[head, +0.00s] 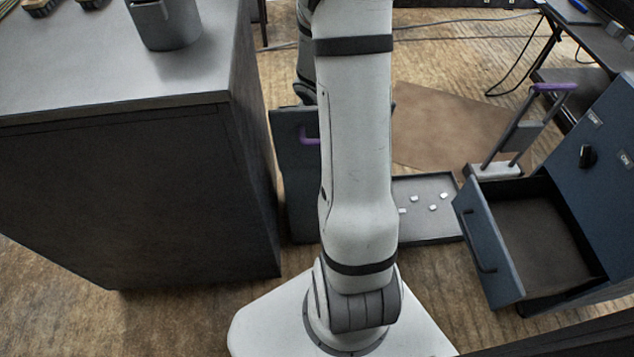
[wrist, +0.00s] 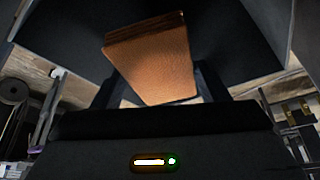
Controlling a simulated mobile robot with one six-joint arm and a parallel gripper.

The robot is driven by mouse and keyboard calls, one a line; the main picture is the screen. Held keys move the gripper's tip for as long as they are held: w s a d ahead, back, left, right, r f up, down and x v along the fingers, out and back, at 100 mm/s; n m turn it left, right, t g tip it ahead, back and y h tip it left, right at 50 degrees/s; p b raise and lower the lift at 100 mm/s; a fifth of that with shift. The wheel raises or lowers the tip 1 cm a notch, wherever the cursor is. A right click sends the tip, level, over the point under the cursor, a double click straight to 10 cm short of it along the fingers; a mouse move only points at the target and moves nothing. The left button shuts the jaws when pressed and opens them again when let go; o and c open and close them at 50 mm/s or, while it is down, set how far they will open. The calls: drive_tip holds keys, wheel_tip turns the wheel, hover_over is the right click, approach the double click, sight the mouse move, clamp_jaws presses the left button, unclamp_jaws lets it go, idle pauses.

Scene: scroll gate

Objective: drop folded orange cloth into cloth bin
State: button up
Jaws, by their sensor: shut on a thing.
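The folded orange cloth (wrist: 155,62) shows in the wrist view as a thick rectangular stack with layered edges. My gripper (wrist: 157,84) is shut on it, with a dark finger on each side. Dark panels (wrist: 250,40) lie close around and beyond the cloth; I cannot tell whether they belong to the cloth bin. In the head view my arm hides my gripper and the cloth. A dark upright box or panel with a purple handle (head: 296,178) stands partly behind my arm; I cannot tell if it is the cloth bin.
A dark cabinet (head: 130,190) with a grey pot (head: 168,24) and brushes on top stands at left. At right, a blue cabinet (head: 600,170) has its drawer (head: 545,245) open. A low tray (head: 428,222) with several small white pieces lies on the floor between.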

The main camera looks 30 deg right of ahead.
drive_tip(key=o, duration=1.2)
wheel_tip(320, 180, up, 10)
drive_tip(key=p, duration=0.5)
drive_tip(key=shift+p, duration=0.3)
